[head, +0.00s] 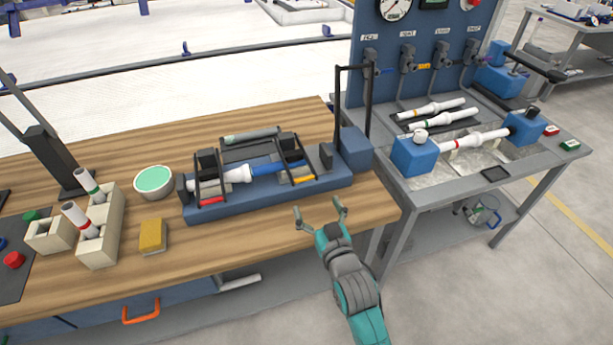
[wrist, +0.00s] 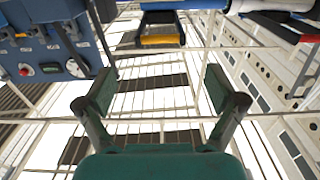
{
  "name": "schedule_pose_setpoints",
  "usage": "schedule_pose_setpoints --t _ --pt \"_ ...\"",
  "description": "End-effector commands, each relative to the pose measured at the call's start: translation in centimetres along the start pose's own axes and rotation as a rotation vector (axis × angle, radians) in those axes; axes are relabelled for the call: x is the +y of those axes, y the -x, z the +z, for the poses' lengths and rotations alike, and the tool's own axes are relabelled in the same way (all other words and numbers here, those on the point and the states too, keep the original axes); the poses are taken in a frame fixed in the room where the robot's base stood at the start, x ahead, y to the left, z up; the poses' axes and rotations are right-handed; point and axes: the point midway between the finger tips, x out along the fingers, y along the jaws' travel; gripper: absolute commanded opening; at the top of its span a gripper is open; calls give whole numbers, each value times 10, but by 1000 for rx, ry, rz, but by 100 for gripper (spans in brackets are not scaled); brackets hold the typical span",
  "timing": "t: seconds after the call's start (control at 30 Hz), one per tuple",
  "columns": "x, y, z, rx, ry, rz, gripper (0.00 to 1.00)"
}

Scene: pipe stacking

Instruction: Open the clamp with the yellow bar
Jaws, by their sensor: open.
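The yellow bar (head: 304,180) is at the front end of a black clamp frame on the right part of a blue fixture (head: 270,195). The frame slants down across a blue and white pipe (head: 265,168), with the bar low at the front side. In the wrist view the yellow bar (wrist: 160,40) is at the top centre, beyond my fingertips. My gripper (head: 318,209) is open and empty, in front of the fixture and to the right of the bar. It also shows open in the wrist view (wrist: 160,90), touching nothing.
A second clamp with a red bar (head: 211,201) is on the fixture's left. A tall black frame (head: 338,110) rises at its right end. The tabletop before the fixture is clear.

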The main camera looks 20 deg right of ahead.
Motion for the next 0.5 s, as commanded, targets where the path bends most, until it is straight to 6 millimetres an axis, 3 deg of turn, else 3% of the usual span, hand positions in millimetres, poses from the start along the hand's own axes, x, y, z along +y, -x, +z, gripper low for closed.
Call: schedule_pose_setpoints --t 0.5 --pt "0 -76 0 0 0 0 94"
